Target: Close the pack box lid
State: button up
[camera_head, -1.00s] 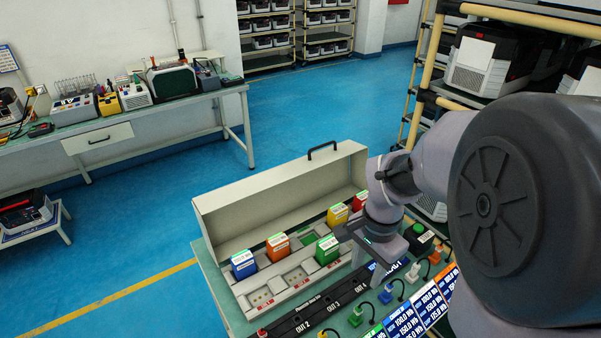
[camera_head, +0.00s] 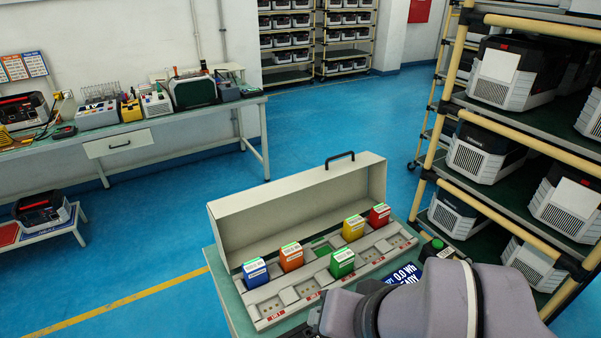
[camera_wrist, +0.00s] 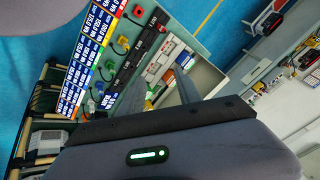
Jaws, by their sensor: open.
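The pack box (camera_head: 262,322) stands on the green bench top with its long beige lid (camera_head: 290,208) raised along the back edge. A black handle (camera_head: 340,156) sits on the lid's top edge. Blue (camera_head: 256,273), orange (camera_head: 291,257), green (camera_head: 342,262), yellow (camera_head: 353,228) and red (camera_head: 379,215) packs stand in its slots; other slots look empty. In the wrist view, my gripper (camera_wrist: 161,84) is open, with nothing seen between its fingers, and the box's lid (camera_wrist: 205,77) shows beyond them. My gripper is out of the head view; my arm covers the bench's front right.
A rack (camera_head: 436,171) of cased units stands close on the right. A workbench (camera_head: 160,122) stands at the back left. Blue floor lies clear behind the box.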

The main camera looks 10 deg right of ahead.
aim_at(248, 224)
jog(key=k+j, duration=0.15)
jog(key=j, duration=0.25)
jog(key=i+j, duration=0.15)
jog(key=j, duration=0.2)
jog(key=i+j, duration=0.1)
jog(key=j, duration=0.25)
jog(key=i+j, duration=0.15)
jog(key=j, duration=0.2)
jog(key=i+j, duration=0.1)
jog(key=j, duration=0.25)
jog(key=i, duration=0.25)
